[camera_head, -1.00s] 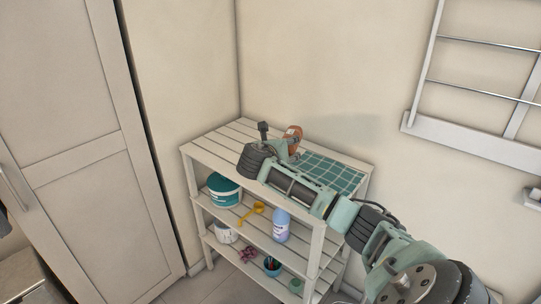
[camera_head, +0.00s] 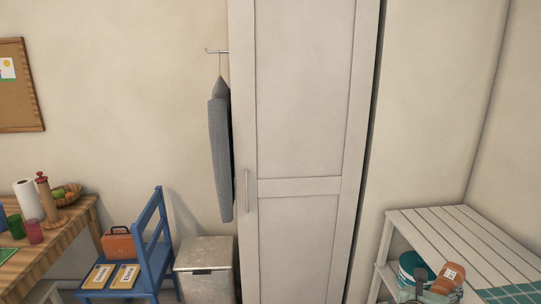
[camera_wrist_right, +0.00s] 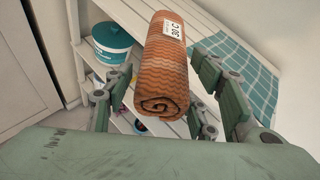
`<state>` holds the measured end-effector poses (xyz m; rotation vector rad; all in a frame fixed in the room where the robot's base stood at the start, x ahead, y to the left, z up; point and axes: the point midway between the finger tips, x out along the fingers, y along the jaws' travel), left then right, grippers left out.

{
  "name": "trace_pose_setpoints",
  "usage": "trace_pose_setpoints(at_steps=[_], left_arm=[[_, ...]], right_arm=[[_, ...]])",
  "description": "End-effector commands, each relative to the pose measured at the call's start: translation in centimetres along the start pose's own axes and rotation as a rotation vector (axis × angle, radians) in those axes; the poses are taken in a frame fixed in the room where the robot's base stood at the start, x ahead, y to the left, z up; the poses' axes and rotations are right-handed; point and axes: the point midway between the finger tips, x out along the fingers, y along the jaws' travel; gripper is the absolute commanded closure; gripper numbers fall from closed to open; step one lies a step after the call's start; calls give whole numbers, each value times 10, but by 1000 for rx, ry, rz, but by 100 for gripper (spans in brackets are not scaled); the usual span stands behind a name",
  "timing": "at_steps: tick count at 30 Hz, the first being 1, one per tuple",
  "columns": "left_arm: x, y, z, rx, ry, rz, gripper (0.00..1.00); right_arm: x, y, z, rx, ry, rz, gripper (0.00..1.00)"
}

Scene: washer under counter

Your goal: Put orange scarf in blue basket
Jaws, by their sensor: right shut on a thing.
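The orange scarf (camera_head: 450,274) is a rolled bundle with a zigzag weave and a white label. My right gripper (camera_wrist_right: 163,82) is shut on it, with a finger at each side of the roll in the right wrist view, where the scarf (camera_wrist_right: 163,68) fills the upper middle. In the head view the scarf and part of the gripper show at the lower right, in front of the slatted shelf. No blue basket is seen in either view. My left gripper is not in view.
The white slatted shelf (camera_head: 445,232) carries a checkered teal cloth (camera_wrist_right: 245,70) on top and a teal bucket (camera_wrist_right: 111,45) below. A tall cabinet (camera_head: 297,130) stands mid-view. Further left are a grey bin (camera_head: 205,270), a blue chair (camera_head: 150,262) and a wooden table (camera_head: 62,240).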

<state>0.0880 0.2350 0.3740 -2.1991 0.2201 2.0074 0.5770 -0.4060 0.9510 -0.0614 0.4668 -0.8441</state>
Motion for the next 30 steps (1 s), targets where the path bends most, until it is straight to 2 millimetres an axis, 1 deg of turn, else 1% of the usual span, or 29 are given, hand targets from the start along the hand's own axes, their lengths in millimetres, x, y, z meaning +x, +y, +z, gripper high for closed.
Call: trace_pose_setpoints(at_steps=[1,2,3,5,6,7,8,9,11,12,15,18,21,25,30], left_arm=[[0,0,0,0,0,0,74],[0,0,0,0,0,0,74],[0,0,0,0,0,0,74],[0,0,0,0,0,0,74],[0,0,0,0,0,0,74],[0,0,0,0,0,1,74],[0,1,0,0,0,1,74],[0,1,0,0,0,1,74],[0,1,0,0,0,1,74],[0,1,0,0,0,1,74],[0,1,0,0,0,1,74],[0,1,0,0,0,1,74],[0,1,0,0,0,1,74],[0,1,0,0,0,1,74],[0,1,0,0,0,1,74]], right_arm=[[-24,16,-11,-4,0,30,83],[-37,22,-15,-9,-3,42,83],[-56,31,-21,-14,-5,56,83],[-84,41,-28,-20,-9,74,83],[-103,46,-32,-24,-11,83,83],[-118,49,-35,-25,-13,89,83],[-132,51,-37,-28,-13,92,83],[-151,53,-39,-28,-13,94,83],[-177,52,-42,-29,-12,92,83],[-193,51,-42,-26,-11,88,83],[-227,43,-42,-21,-7,68,83],[-250,33,-41,-15,-4,43,83],[-263,25,-40,-8,-2,23,83],[-270,20,-40,-5,-2,9,83],[-270,20,-39,-5,-3,7,83]])
